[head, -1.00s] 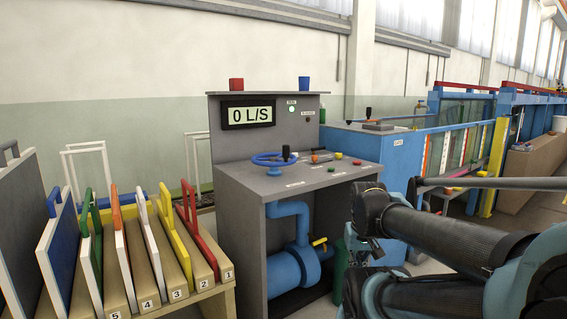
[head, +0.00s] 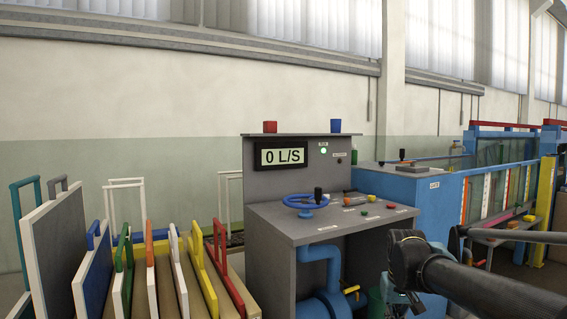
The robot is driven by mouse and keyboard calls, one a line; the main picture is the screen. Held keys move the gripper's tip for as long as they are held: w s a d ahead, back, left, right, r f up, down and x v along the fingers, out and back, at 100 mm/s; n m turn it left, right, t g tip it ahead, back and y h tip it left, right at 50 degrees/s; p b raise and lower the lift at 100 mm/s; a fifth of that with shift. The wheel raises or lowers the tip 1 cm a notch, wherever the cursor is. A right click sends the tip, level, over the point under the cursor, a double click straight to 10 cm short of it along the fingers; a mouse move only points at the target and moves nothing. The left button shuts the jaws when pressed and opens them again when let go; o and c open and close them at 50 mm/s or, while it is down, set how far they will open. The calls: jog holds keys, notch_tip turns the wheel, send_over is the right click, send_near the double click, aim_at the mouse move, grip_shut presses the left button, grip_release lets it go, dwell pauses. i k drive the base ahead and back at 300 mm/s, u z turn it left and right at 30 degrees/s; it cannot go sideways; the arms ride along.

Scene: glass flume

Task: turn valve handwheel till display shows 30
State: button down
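The blue valve handwheel (head: 308,201) lies flat on top of the grey control desk (head: 350,221), with a dark knob standing on its rim. My gripper (head: 402,297) is low at the right, in front of the desk's right side and apart from the handwheel. Its fingers are small and dark here, and I cannot tell whether they are open or shut.
Several coloured-handled panels (head: 150,270) stand in a rack left of the desk. A blue tank (head: 420,190) and glass flume stand at the right. A blue pipe runs beneath the desk top.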

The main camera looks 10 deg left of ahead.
aim_at(307, 204)
jog(key=z, duration=0.85)
jog(key=k, duration=1.6)
jog(key=u, duration=0.9)
jog(key=i, duration=1)
jog(key=z, duration=0.05)
